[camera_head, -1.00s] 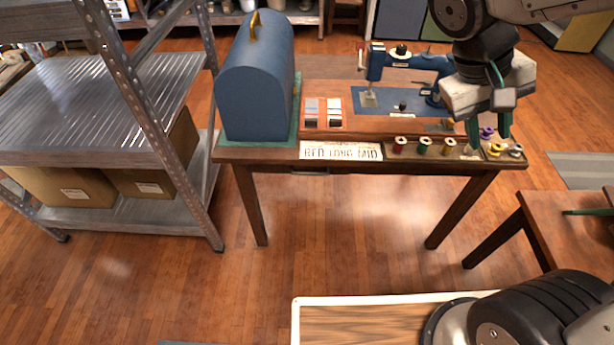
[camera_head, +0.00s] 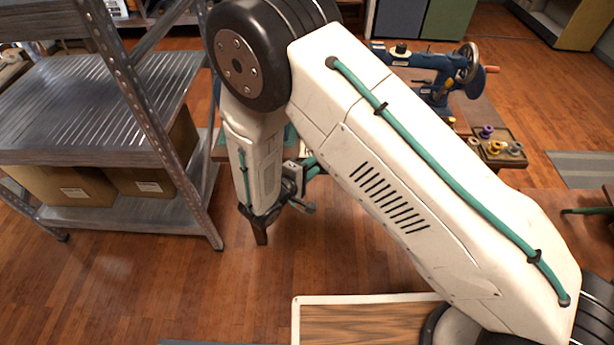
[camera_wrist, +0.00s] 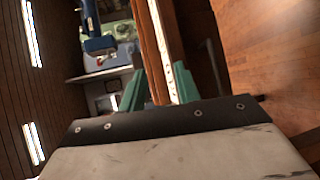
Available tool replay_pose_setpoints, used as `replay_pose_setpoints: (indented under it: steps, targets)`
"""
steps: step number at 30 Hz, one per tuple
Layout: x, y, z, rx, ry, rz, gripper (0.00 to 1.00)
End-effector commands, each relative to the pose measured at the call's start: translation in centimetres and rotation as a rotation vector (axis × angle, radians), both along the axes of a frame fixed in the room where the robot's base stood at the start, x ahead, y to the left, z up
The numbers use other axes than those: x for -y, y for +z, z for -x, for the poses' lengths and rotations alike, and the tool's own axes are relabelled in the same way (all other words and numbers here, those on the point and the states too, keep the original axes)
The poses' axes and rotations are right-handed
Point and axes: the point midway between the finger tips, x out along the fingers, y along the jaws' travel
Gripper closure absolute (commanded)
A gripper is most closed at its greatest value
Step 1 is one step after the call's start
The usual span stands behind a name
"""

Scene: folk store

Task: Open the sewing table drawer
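The brown sewing table (camera_head: 478,112) stands ahead, with a blue sewing machine (camera_head: 437,75) on top. My own arm crosses the head view and covers most of the table's front, so the drawer and its handle are hidden there. My gripper (camera_head: 311,167) is at the left part of the table's front edge, fingers toward the table. In the wrist view my gripper (camera_wrist: 160,90) has its two green fingers spread apart. The table's brown edge (camera_wrist: 150,50) runs up between and beyond them. I cannot tell whether a handle lies between the fingers.
A metal shelf (camera_head: 90,105) with cardboard boxes (camera_head: 75,188) stands close on the left. A tray of thread spools (camera_head: 515,161) sits at the table's right end. Another brown table (camera_head: 575,228) is at the right.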

Motion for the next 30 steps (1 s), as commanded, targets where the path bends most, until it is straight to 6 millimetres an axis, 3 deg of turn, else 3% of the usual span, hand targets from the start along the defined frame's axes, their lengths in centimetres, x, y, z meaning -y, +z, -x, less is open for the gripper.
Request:
replay_pose_setpoints:
  steps: [1,3,9,14,24,30]
  targets:
    - [-1.3,-2.4,0.7,0.001,0.060,0.009,0.68]
    - [-2.6,-4.8,1.3,0.009,0.127,0.009,0.68]
    - [-4.5,-8.3,2.4,0.018,0.226,-0.001,0.68]
    - [-4.0,-8.9,1.2,0.018,0.235,-0.003,0.68]
    - [-1.8,-9.8,-3.4,0.018,0.233,-0.003,0.68]
    - [-1.4,-9.9,-4.4,0.017,0.234,-0.003,0.68]
